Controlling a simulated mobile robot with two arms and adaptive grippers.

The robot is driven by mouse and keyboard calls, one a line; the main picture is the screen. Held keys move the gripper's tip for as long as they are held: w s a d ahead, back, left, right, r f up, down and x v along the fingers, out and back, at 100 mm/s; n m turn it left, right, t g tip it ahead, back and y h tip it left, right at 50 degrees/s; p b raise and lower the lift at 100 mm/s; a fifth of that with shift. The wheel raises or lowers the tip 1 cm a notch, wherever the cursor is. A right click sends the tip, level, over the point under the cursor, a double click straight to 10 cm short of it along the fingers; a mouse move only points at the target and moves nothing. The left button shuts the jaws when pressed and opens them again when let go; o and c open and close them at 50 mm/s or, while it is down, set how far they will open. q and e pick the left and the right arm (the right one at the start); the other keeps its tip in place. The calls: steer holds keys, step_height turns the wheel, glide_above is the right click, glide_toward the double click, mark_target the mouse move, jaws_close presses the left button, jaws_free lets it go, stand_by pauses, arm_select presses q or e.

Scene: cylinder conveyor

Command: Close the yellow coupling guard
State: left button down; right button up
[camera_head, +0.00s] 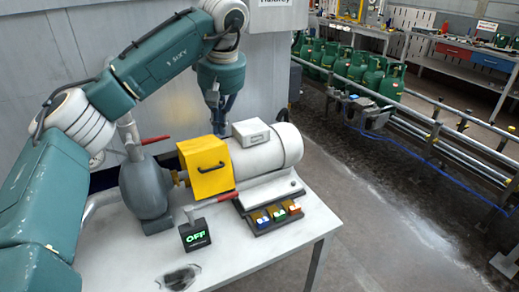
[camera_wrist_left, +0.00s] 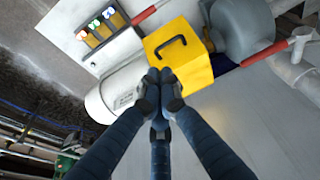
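The yellow coupling guard (camera_head: 204,181) is a box with a black handle (camera_head: 211,168) on its front face. It stands between the grey pump (camera_head: 146,190) and the white motor (camera_head: 275,152); I cannot tell whether it is fully closed. In the left wrist view the guard (camera_wrist_left: 190,70) lies just beyond my fingertips. My left gripper (camera_head: 221,128) is behind the guard's top in the head view. In the wrist view its fingers (camera_wrist_left: 161,76) are drawn together at the guard's edge, with nothing seen between them; contact is unclear. My right gripper is not in view.
Red-handled valve levers (camera_head: 155,140) stand near the pump and guard (camera_head: 228,196). A black display reading OFF (camera_head: 196,236) and a tray of small coloured blocks (camera_head: 262,229) are on the white table (camera_head: 120,262). Green cylinders (camera_head: 375,80) line a conveyor behind.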

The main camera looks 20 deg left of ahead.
arm_select(q)
steer(key=p, duration=0.4)
glide_toward(206, 167)
step_height(206, 167, down, 5)
steer(key=d, duration=0.3)
steer(key=shift+w+a+f, duration=0.15)
steer(key=shift+w+a, duration=0.1)
steer(key=shift+w, duration=0.1)
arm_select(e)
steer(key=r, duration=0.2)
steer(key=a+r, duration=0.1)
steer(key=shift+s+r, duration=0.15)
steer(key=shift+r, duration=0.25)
arm_select(q)
step_height(206, 167, down, 8)
steer(key=b, duration=0.5)
steer(key=shift+s+d, duration=0.25)
steer(key=shift+s, duration=0.1)
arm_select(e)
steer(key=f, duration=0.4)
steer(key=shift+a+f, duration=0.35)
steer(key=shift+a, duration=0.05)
